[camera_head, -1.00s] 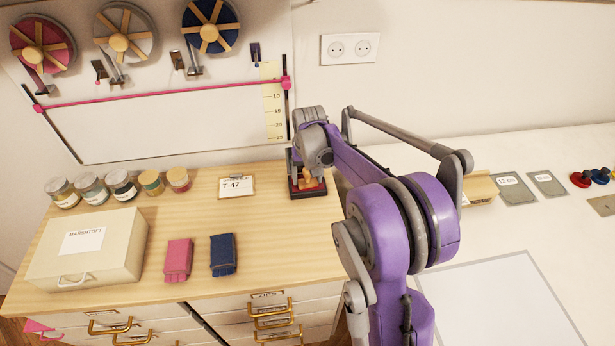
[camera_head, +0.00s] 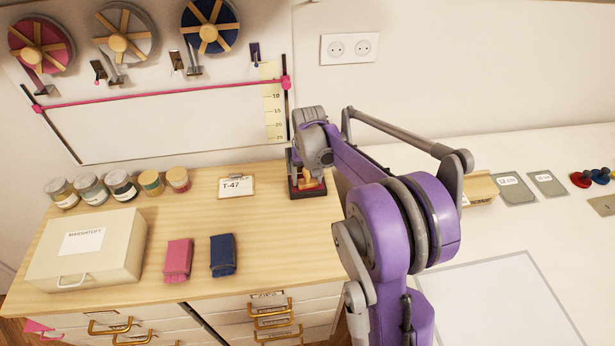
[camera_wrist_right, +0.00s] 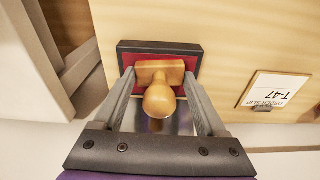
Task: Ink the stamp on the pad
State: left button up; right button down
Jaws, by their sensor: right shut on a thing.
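The wooden stamp (camera_wrist_right: 159,95) has a round knob handle and a block base, and sits between the fingers of my right gripper (camera_wrist_right: 159,88) in the wrist view. My right gripper (camera_head: 306,178) is shut on it. The ink pad (camera_wrist_right: 198,60) is a dark case with a red surface, directly under the stamp block. The ink pad also shows in the head view (camera_head: 308,193), at the back right of the wooden cabinet top. The stamp block appears to be on or just over the red surface; contact cannot be told. My left gripper is not in view.
A T-47 order slip (camera_head: 237,187) lies left of the pad. Folded pink (camera_head: 178,258) and blue (camera_head: 222,255) cloths, a cream case (camera_head: 88,250) and several jars (camera_head: 122,184) stand farther left. The white table (camera_head: 500,220) adjoins at right. The wooden top between cloths and pad is clear.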

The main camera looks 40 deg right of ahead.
jog(key=shift+w+d+r+p, duration=0.1)
jog(key=shift+r+p, duration=1.25)
jog(key=shift+r, duration=1.95)
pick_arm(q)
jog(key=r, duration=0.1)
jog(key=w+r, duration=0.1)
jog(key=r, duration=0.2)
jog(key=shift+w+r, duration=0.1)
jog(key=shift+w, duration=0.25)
pick_arm(e)
jog(key=shift+f, duration=0.1)
